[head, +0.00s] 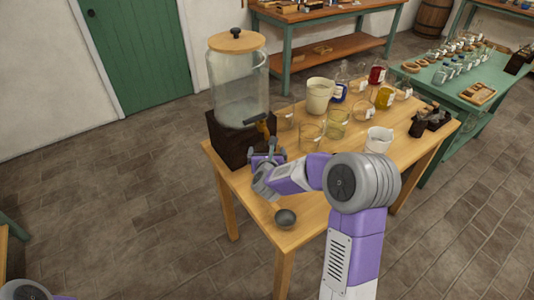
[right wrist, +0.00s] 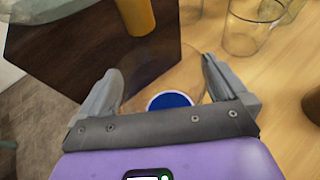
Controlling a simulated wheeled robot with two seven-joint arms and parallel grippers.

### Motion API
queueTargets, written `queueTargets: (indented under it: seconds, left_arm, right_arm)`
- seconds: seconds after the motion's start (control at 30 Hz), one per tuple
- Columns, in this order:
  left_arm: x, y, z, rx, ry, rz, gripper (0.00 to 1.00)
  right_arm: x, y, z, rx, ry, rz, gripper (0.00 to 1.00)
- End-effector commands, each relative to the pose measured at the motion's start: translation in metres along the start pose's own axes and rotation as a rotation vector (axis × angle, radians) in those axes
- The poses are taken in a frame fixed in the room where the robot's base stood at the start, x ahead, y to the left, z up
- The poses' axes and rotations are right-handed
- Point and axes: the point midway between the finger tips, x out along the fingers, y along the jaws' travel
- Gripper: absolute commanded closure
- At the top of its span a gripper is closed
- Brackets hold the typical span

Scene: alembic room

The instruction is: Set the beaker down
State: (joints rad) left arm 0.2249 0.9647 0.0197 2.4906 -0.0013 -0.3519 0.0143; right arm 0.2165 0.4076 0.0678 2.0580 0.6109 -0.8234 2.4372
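My right gripper (head: 267,156) is at the near left of the wooden table, just in front of the dispenser's dark block. In the right wrist view its two fingers (right wrist: 164,70) stand wide apart on either side of a clear round glass beaker with a blue disc (right wrist: 169,100) on it. The fingers appear to touch the glass on both sides. In the head view I cannot make out this beaker behind the gripper. I cannot tell whether its base touches the table. My left gripper is not in view; only part of my left arm shows at the lower left.
The glass dispenser (head: 238,85) stands on a dark wooden block (head: 228,143) with a tap (head: 262,127). Empty glass beakers (head: 311,135) and a white pot (head: 379,139) stand to the right. A dark grey ball (head: 286,218) lies at the near edge of the table (head: 238,182).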

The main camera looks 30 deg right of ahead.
Motion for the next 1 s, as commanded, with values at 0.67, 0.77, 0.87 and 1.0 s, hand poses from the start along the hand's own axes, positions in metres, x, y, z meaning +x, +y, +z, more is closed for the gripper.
queueTargets:
  seconds: [0.67, 0.77, 0.87, 1.0]
  left_arm:
    - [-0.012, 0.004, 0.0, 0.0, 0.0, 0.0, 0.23]
    - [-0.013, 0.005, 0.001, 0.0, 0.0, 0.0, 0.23]
    - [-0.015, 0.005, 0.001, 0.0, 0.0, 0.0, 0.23]
    - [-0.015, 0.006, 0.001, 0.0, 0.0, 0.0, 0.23]
  right_arm:
    - [-0.078, 0.001, 0.005, 0.0, -0.002, 0.003, 0.0]
    - [-0.096, 0.0, 0.004, -0.001, -0.002, 0.002, 0.0]
    - [-0.11, 0.001, 0.004, 0.0, -0.001, 0.003, 0.0]
    - [-0.119, 0.0, 0.004, 0.0, -0.001, 0.0, 0.0]
